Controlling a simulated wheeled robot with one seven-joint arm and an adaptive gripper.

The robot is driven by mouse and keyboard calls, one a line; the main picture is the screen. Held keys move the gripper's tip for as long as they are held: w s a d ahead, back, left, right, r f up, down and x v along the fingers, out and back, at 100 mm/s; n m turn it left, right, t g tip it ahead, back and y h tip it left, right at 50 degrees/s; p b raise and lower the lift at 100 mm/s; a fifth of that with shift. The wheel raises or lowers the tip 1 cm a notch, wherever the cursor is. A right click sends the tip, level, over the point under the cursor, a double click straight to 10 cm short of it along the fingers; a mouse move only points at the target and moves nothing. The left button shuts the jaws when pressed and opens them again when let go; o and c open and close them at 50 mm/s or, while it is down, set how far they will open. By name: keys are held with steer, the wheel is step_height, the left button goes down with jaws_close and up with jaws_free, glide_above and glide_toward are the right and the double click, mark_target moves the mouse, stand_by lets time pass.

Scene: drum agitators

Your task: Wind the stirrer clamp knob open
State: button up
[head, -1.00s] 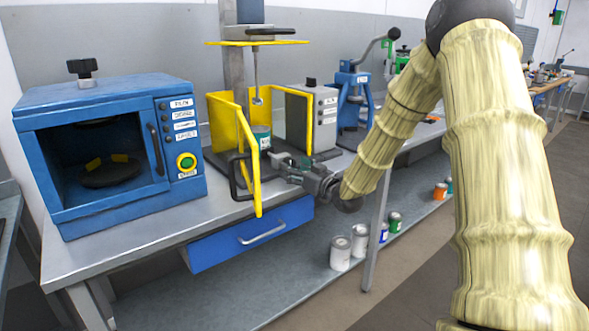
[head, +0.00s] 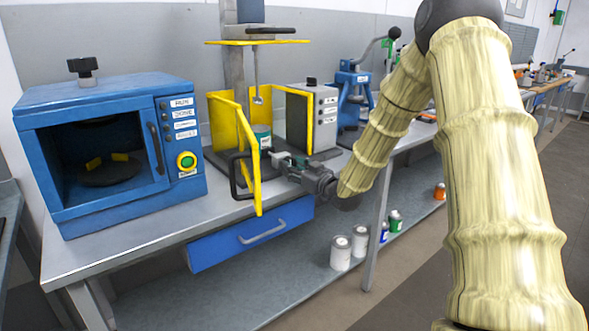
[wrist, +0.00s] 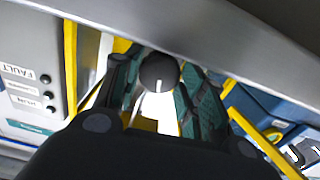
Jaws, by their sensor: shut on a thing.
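The stirrer (head: 259,95) stands at the middle of the bench, with yellow guard panels (head: 222,118), an upright column and a shaft hanging over a white-and-green can (head: 262,138). In the wrist view a dark round knob (wrist: 157,72) with a white mark shows between my fingers; I take it for the clamp knob. My gripper (head: 283,162) reaches in at the stirrer's front right, low by the can, and is shut on the knob. In the head view my fingers hide the knob. How far it is wound cannot be told.
A yellow guard panel (head: 253,160) with a dark handle (head: 236,176) stands open just left of my gripper. A grey control box (head: 322,118) is behind it. A blue oven (head: 108,150) is at left, a blue press (head: 352,100) at right. A blue drawer (head: 222,246) hangs below.

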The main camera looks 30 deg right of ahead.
steer(key=shift+d+n+b, duration=0.1)
steer(key=shift+n+b, duration=0.5)
steer(key=shift+n, duration=1.3)
steer(key=o, duration=1)
steer(key=shift+o, duration=0.2)
steer(key=shift+s, duration=0.15)
steer(key=s+d, duration=0.1)
steer(key=s, duration=1)
steer(key=shift+s, duration=0.35)
